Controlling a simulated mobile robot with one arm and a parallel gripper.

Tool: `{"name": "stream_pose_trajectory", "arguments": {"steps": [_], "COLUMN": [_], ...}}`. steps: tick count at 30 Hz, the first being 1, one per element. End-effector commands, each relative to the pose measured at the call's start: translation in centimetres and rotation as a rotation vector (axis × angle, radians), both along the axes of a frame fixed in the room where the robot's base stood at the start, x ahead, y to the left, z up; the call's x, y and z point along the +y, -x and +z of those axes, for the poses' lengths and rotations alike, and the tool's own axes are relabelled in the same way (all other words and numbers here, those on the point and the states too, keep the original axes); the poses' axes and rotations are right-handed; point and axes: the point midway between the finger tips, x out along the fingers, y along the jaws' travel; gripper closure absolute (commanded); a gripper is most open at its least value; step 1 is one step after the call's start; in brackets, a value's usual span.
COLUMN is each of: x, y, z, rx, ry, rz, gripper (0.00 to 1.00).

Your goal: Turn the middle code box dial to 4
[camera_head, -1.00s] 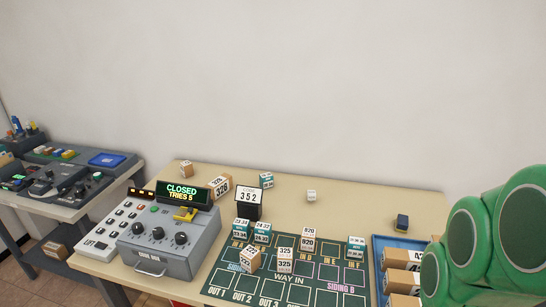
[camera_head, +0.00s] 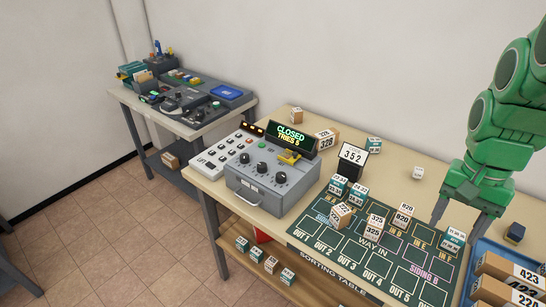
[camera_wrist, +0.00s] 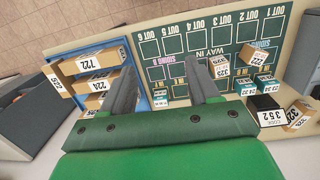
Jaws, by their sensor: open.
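The grey code box (camera_head: 270,188) stands on the left part of the sorting table. Its front slope carries three dark dials in a row; the middle dial (camera_head: 262,168) sits between a left and a right one. The dial markings are too small to read. The display (camera_head: 291,135) behind them reads CLOSED, TRIES 5. A card (camera_head: 353,155) beside the box reads 352. My gripper (camera_head: 464,222) is open and empty above the right part of the table, well to the right of the code box. In the wrist view its two fingers (camera_wrist: 165,95) are apart, with the table beneath.
A green sorting mat (camera_head: 390,262) with several numbered blocks lies between the code box and my gripper. A blue tray with parcels (camera_head: 505,285) is at the right. A keypad panel (camera_head: 215,155) adjoins the box's left side. A second desk (camera_head: 190,120) stands further left, and floor lies in front.

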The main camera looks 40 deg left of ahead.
Motion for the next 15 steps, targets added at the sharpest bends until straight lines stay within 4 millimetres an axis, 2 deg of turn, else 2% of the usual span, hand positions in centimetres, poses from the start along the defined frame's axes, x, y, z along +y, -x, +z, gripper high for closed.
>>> {"name": "stream_pose_trajectory", "arguments": {"steps": [1, 6, 15], "x": [1.2, 5.1, 12.8], "y": [-1.1, -4.2, -8.6], "z": [0.1, 0.3, -0.1], "rx": [-0.005, -0.019, -0.038], "ry": [0.002, 0.005, 0.009], "rz": [0.005, 0.004, 0.006], "gripper": [0.39, 0.39, 0.39]}}
